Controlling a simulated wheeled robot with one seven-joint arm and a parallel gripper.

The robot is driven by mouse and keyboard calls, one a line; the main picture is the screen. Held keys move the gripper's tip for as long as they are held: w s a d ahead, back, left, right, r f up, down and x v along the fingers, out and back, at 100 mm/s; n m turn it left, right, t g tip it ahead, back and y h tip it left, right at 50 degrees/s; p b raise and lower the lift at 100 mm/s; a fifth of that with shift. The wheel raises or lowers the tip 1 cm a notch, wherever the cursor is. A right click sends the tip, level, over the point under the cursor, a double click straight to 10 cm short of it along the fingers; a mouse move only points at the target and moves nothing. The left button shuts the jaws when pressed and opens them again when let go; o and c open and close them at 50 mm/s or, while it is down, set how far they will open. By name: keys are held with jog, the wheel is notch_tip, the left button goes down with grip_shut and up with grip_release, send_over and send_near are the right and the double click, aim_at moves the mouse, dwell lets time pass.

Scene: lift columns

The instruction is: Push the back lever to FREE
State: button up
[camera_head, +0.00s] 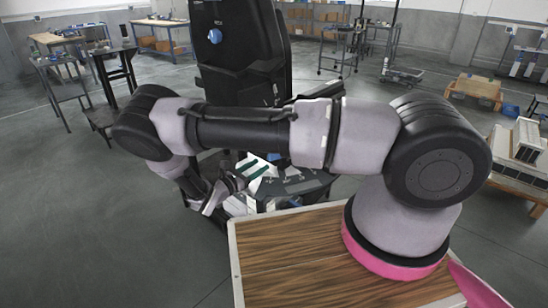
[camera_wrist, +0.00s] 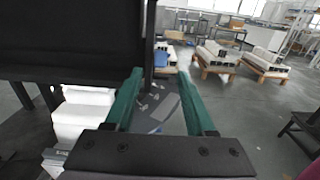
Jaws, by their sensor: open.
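My gripper (camera_head: 260,167) shows beyond my forearm in the head view, with green fingers over a dark grey panel (camera_head: 300,186) at the foot of the black column (camera_head: 240,85). In the wrist view, the fingers of my gripper (camera_wrist: 160,74) are apart with nothing held between them. The panel (camera_wrist: 160,107) lies below and between them, with small pale marks on it. I cannot make out the back lever or its FREE marking. My arm hides part of the panel in the head view.
A blue knob (camera_head: 215,36) sits on the column. A white block (camera_wrist: 82,115) stands left of the fingers in the wrist view. Workbenches (camera_head: 60,40) and low pallets (camera_head: 475,88) stand farther off. Open grey floor (camera_head: 120,220) lies to the left.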

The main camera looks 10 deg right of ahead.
jog(key=x, duration=0.8)
jog(key=shift+c, duration=0.3)
grip_shut()
jog(key=shift+a, duration=0.1)
dwell(0.9)
